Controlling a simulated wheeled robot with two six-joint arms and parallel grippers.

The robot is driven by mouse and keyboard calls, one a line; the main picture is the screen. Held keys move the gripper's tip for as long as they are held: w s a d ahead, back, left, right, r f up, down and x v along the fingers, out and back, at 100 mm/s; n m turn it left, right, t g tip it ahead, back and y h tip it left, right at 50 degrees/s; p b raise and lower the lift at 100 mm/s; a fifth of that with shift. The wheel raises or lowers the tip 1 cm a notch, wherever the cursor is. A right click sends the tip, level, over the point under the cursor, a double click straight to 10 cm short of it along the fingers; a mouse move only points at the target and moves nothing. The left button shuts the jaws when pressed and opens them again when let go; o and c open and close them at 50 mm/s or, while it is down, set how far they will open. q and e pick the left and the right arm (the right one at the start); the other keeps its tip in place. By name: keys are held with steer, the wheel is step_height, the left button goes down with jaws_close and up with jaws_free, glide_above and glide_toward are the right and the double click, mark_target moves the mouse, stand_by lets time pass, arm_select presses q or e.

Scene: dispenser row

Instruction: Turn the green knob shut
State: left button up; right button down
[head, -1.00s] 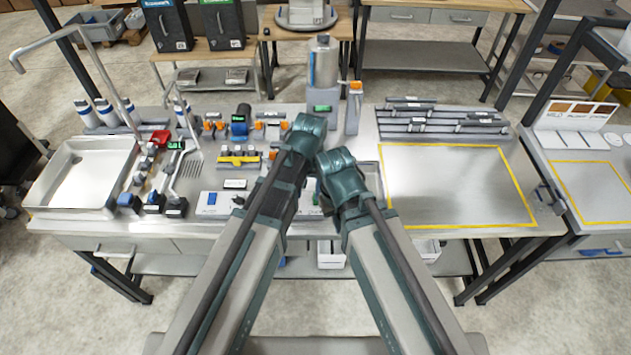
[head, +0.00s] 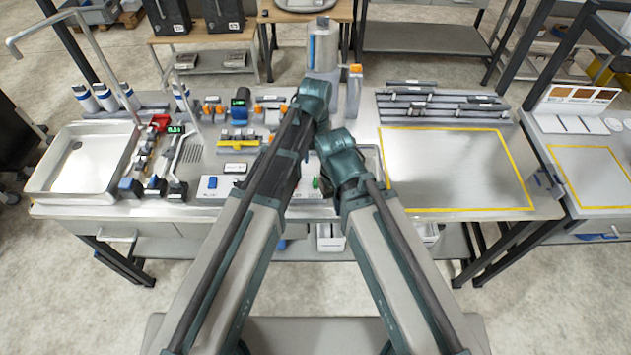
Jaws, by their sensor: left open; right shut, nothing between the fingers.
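A small green part (head: 316,183), likely the green knob, shows in the gap between my two arms. It stands on the bench near the front edge; its turn angle is too small to tell. A pale plate (head: 226,187) with a blue part on it lies to its left, partly behind my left arm. My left arm reaches past the green part, towards the bottle at the back. My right arm ends lower, just above and right of the green part. Both grippers are hidden behind the arms, so no fingers or contact with the green part can be seen.
A metal bottle (head: 322,48) stands behind my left arm, with an orange-topped container (head: 354,92) beside it. A yellow-framed area (head: 455,170) at the right is bare. A sink tray (head: 85,160) and several small tools fill the left. Racks (head: 440,105) stand at the back right.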

mark_target(315, 180)
arm_select(q)
step_height(315, 180, down, 10)
steer(key=b, duration=0.9)
steer(key=shift+f, duration=0.15)
jaws_close()
